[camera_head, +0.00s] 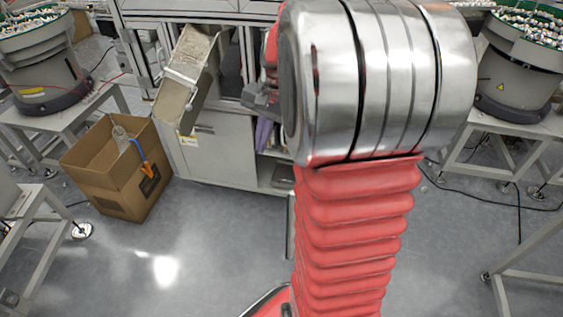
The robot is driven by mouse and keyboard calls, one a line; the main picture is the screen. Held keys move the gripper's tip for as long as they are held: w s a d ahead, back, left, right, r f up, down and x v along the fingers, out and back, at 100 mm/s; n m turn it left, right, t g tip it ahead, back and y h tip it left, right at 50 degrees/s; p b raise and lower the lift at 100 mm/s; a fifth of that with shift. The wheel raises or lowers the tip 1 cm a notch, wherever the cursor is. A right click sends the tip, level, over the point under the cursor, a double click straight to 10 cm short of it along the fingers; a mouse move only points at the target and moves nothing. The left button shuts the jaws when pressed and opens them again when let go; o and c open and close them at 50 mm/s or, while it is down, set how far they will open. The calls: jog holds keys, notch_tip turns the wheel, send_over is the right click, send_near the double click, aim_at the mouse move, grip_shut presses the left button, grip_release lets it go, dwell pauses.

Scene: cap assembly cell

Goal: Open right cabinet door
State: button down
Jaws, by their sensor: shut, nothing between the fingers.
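The grey cabinet (222,150) stands at the back centre, under the machine frame. Its left door is closed, with a dark handle (204,130) near the top. To the right of it the cabinet is open, showing an inner shelf (278,173) and a purple item (263,134). A thin upright grey edge (290,228) in front of the opening looks like the right door swung outward, mostly hidden behind my arm. My gripper (256,98) is small and dark in front of the upper part of the opening. It is shut and empty, partly hidden by my arm.
A metal chute (185,75) slopes down in front of the cabinet. An open cardboard box (118,172) stands on the floor at the left. Bowl feeders on tables stand at the left (40,62) and right (518,70). The grey floor (215,245) in front is clear.

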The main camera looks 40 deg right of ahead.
jog(key=s+a+r+n+t+h, duration=0.1)
jog(key=s+a+r+n+t, duration=0.1)
jog(key=s+a+n, duration=0.4)
jog(key=s+a+r+n+t, duration=0.2)
jog(key=s+a+r+n, duration=0.2)
jog(key=a, duration=1.1)
jog(key=s+n, duration=0.3)
jog(key=s, duration=0.1)
jog(key=shift+a+r+h, duration=0.2)
jog(key=shift+a+h, duration=0.05)
jog(key=shift+h, duration=0.15)
